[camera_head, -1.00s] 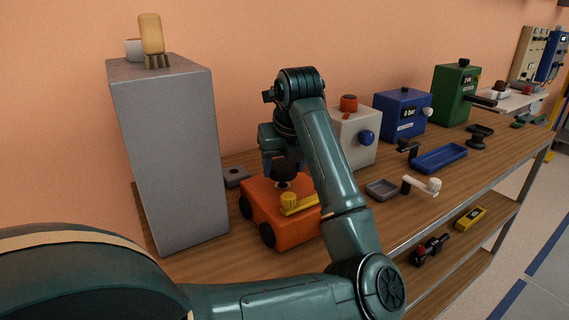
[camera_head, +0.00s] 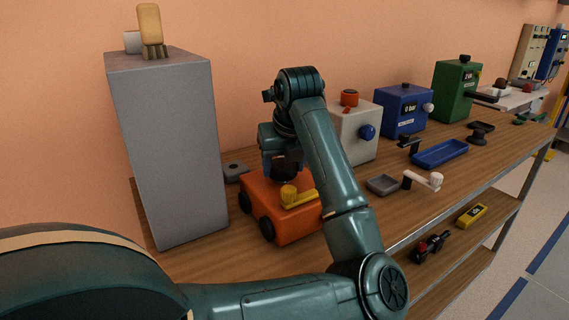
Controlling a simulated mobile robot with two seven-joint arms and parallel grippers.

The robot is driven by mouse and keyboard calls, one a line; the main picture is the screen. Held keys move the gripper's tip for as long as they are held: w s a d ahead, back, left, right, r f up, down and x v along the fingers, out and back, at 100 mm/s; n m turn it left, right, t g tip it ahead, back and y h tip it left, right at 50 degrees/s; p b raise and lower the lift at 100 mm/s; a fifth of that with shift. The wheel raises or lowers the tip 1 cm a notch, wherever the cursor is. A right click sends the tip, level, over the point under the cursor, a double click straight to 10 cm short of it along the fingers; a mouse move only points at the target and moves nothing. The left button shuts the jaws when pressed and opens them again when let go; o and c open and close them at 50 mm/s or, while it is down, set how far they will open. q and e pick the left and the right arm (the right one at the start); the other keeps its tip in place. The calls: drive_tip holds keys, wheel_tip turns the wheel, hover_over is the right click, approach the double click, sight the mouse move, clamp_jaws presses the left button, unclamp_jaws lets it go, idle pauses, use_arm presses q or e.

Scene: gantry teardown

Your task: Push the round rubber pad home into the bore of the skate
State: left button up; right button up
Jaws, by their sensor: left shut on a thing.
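The skate is an orange block with black wheels (camera_head: 290,224) on the wooden bench, with a yellow lever (camera_head: 297,196) on its top. My left gripper (camera_head: 283,176) points down over the far part of the skate's top and is shut on the dark round rubber pad (camera_head: 283,180). The pad sits low, at or just above the skate's top face. The bore is hidden under the pad and gripper, so I cannot tell how deep the pad is. My right gripper is not in view.
A tall grey block (camera_head: 170,150) stands left of the skate. A small grey piece (camera_head: 235,170) lies behind it. A white box (camera_head: 356,135), a grey tray (camera_head: 382,185), a white crank (camera_head: 424,180) and a blue tray (camera_head: 439,154) are to the right.

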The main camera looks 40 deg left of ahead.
use_arm(q)
drive_tip(key=shift+f, duration=0.15)
drive_tip(key=shift+f, duration=0.15)
drive_tip(key=shift+d+f+b, duration=0.1)
drive_tip(key=shift+f+b, duration=0.55)
drive_tip(key=shift+b, duration=0.05)
drive_tip(key=o, duration=1.2)
drive_tip(key=shift+c, duration=0.2)
drive_tip(key=shift+s, duration=0.1)
drive_tip(key=shift+s, duration=0.1)
